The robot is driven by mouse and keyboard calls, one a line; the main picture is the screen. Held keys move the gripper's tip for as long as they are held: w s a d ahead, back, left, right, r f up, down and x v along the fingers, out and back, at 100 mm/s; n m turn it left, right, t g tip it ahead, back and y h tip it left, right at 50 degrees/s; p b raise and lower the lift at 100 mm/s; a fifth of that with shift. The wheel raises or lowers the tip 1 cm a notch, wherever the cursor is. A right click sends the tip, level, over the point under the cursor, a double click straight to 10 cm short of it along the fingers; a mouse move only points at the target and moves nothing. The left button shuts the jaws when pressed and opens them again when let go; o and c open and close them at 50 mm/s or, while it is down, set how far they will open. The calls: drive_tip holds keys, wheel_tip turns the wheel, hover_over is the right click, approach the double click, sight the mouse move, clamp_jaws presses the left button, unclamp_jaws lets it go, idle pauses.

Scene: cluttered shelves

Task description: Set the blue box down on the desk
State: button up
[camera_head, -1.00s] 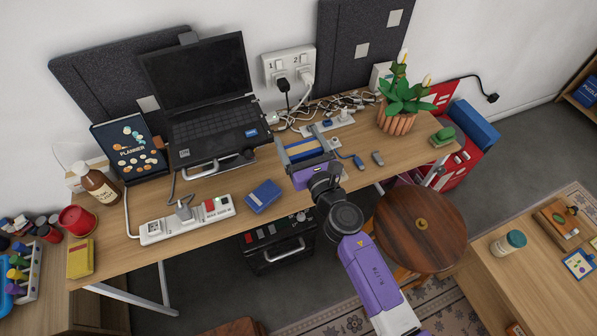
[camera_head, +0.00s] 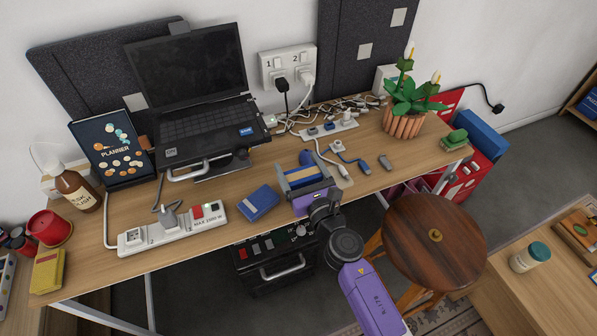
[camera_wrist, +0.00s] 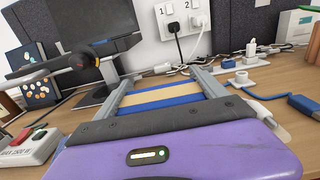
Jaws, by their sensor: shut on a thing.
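My gripper (camera_head: 304,177) is over the front edge of the wooden desk (camera_head: 218,180), near its middle. It is shut on a blue box with a tan band (camera_head: 301,176). In the wrist view the box (camera_wrist: 168,96) lies between the two grey fingers, low over the desk top. I cannot tell whether its underside touches the desk. A second blue box (camera_head: 258,202), small and dark, lies on the desk just left of my gripper.
A white power strip (camera_head: 172,229) lies left of that box, and a laptop (camera_head: 205,110) stands behind. Another power strip (camera_head: 329,128), cables and a potted plant (camera_head: 404,122) are right of my gripper. A round wooden stool (camera_head: 434,237) stands in front.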

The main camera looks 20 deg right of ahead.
drive_tip(key=shift+f, duration=0.15)
drive_tip(key=o, duration=1.3)
drive_tip(key=shift+r, duration=0.35)
drive_tip(key=s+b, duration=0.1)
drive_tip(key=s, duration=1.1)
drive_tip(key=shift+f, duration=0.15)
drive_tip(key=shift+s, duration=0.1)
